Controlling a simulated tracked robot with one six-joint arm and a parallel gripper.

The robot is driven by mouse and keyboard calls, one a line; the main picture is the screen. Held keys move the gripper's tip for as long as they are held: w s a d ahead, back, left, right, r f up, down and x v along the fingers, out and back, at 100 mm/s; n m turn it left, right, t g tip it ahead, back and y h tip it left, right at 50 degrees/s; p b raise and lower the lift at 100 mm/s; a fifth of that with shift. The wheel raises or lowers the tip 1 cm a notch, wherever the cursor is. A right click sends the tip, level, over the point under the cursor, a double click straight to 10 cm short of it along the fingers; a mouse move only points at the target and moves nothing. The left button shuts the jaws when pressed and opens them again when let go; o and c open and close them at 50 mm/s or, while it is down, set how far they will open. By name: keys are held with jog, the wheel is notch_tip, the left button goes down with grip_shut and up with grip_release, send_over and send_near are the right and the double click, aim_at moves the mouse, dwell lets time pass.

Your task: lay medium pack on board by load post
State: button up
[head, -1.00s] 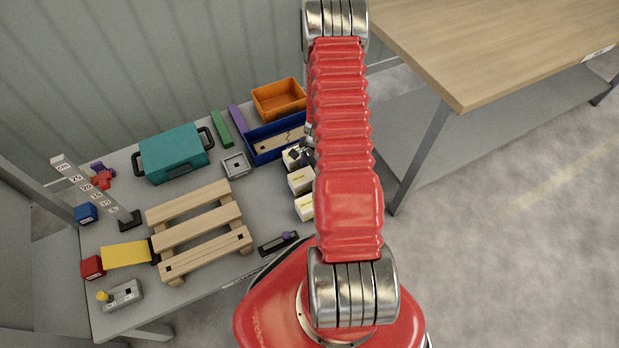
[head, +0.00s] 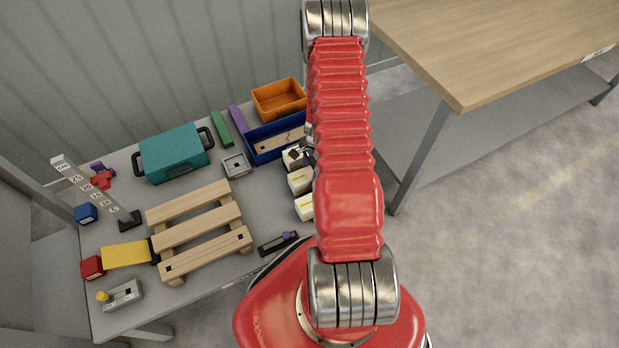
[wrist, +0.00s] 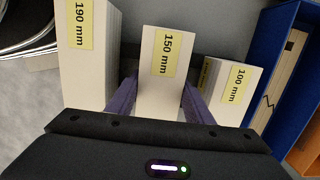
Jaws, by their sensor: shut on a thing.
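The medium pack (wrist: 160,75), a white block with a yellow 150 mm label, stands between the 190 mm pack (wrist: 85,60) and the 100 mm pack (wrist: 232,85) in the wrist view. My gripper (wrist: 160,97) is shut on the medium pack, with a purple finger on each side. In the head view the white packs (head: 301,181) stand in a row at the table's right end, and my arm hides most of my gripper. A slatted wooden board (head: 205,222) lies mid-table. A post with a centimetre scale (head: 95,190) stands to its left; which item is the load post I cannot tell.
A blue tray (head: 250,150) with a wooden piece in it stands beside the packs, with an orange bin (head: 279,98) behind. A teal case (head: 173,152) stands behind the slatted board. A yellow plate (head: 126,254) and a knobbed grey box (head: 122,295) lie at the left.

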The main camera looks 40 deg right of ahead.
jog(key=shift+c, duration=0.7)
jog(key=shift+r, duration=0.15)
jog(key=shift+r, duration=4.9)
jog(key=shift+w, duration=0.1)
